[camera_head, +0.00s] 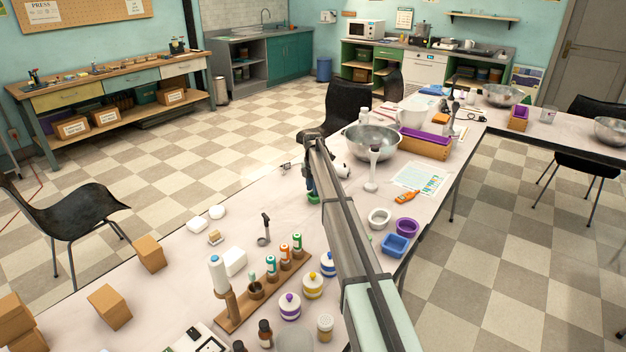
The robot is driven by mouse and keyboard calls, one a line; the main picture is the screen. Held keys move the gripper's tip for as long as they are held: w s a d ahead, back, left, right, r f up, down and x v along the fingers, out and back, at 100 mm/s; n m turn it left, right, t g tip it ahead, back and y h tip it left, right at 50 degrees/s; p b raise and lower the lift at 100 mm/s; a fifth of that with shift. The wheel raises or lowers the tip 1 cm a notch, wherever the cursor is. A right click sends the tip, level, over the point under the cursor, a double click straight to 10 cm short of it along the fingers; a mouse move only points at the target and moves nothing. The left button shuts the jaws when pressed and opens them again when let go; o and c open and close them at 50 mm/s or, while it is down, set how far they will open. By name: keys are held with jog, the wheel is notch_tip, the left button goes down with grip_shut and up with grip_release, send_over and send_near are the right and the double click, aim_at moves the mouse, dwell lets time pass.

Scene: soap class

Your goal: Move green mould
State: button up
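A small green piece (313,197), which looks like the green mould, shows at the lower end of my gripper (312,190), left of my arm. The gripper points down over the table. The fingers are small and partly covered by the arm, so I cannot tell whether they are shut on the green piece or only above it. Another sliver of green (368,237) shows at the right edge of my arm; most of it is hidden.
Right of my arm lie a white round mould (379,218), a purple mould (407,226) and a blue square mould (395,245). A steel bowl (372,141) stands behind. A wooden bottle rack (262,291) stands front left. The table between rack and gripper is partly clear.

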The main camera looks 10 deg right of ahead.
jog(key=shift+f, duration=0.9)
grip_shut()
